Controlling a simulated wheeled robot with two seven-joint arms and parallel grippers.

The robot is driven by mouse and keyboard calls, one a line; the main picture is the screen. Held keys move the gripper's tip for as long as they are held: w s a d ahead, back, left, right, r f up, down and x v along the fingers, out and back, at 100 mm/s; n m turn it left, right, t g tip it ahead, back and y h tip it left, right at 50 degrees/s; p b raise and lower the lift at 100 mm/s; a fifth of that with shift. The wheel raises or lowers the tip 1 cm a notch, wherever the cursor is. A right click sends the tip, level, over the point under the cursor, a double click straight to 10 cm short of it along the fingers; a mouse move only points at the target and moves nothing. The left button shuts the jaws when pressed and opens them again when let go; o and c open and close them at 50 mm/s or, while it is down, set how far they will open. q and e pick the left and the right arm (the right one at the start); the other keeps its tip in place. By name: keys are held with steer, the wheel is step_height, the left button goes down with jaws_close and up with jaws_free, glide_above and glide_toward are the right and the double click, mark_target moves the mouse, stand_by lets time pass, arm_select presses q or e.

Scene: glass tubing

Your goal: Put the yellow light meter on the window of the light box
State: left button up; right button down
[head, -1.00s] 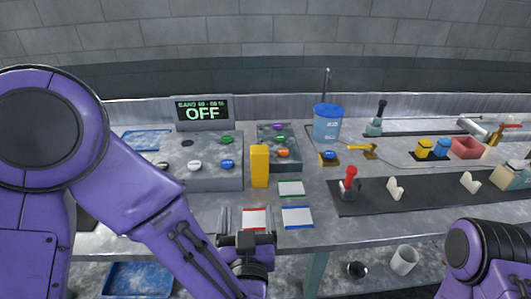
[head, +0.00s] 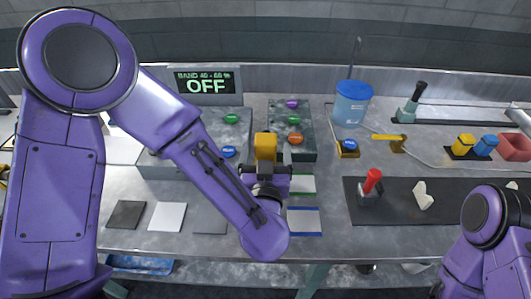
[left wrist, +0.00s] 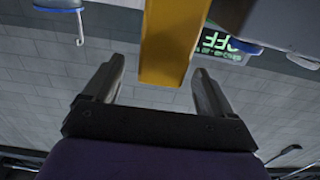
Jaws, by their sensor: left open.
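The yellow light meter (head: 265,146) is an upright yellow block on the bench, right of the light box (head: 240,131). My left gripper (head: 266,167) is just in front of it, open and empty. In the left wrist view the meter (left wrist: 172,42) stands between and beyond the open fingers (left wrist: 158,75), with gaps on both sides. The light box is a grey panel with a display (head: 205,86) reading "OFF" and several coloured buttons. My left arm covers much of its top, and I cannot make out its window. My right gripper is out of view.
White cards with green (head: 302,184) and blue (head: 304,221) edges lie right of my left gripper. A blue tub (head: 352,103) and a red-handled tool (head: 371,184) are further right.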

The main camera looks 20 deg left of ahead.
mark_target(266, 138)
arm_select(q)
steer(key=p+x, duration=0.1)
steer(key=x, duration=0.4)
steer(key=shift+w+a+p, duration=0.15)
steer(key=shift+p, duration=0.2)
steer(key=c, duration=1.3)
